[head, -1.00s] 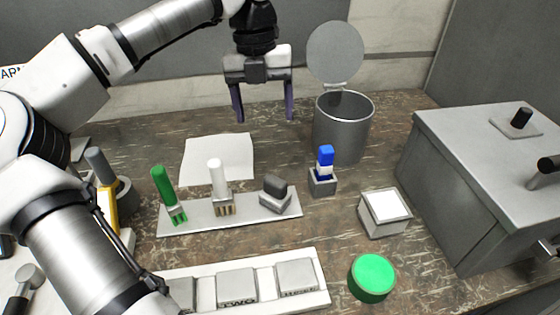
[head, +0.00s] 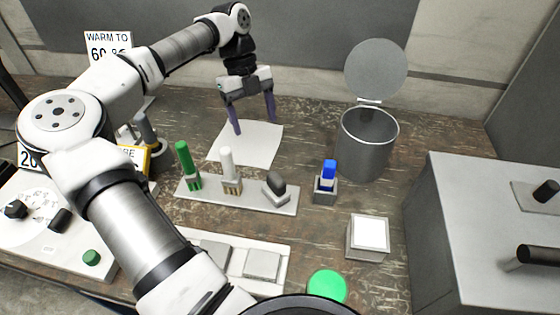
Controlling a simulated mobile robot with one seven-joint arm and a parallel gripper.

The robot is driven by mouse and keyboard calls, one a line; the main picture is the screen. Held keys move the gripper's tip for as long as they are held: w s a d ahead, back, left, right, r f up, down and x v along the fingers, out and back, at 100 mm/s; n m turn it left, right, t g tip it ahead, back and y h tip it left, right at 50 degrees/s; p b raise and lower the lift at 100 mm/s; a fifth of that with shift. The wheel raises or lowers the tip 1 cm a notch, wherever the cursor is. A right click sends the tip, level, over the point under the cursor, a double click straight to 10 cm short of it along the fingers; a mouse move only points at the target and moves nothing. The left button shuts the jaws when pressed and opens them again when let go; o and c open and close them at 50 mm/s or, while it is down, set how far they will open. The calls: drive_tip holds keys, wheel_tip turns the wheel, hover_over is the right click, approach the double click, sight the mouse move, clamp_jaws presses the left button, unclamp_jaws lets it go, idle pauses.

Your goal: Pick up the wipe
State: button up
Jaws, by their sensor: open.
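A flat white sheet (head: 246,146), which looks like the wipe, lies on the brown worn table behind the tray of tools. My gripper (head: 255,126) points down with its two purple fingers spread apart and nothing between them. The fingers overlap the far part of the sheet in the head view. I cannot tell how high the fingertips are above it or whether they touch it. The sheet's near edge and most of its surface are visible.
A tray (head: 240,197) with a green brush, a white brush and a dark block stands in front of the sheet. A grey bin (head: 367,145) with its lid raised is to the right. A blue-topped item (head: 328,176) stands in a small holder near the bin.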

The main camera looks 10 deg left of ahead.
sight(265, 165)
drive_tip(key=b+x, duration=0.7)
drive_tip(key=x, duration=0.3)
drive_tip(key=shift+f, duration=0.1)
idle(0.3)
drive_tip(key=shift+c, duration=0.5)
clamp_jaws()
idle(0.4)
wheel_tip(265, 165, up, 12)
drive_tip(key=p, duration=0.8)
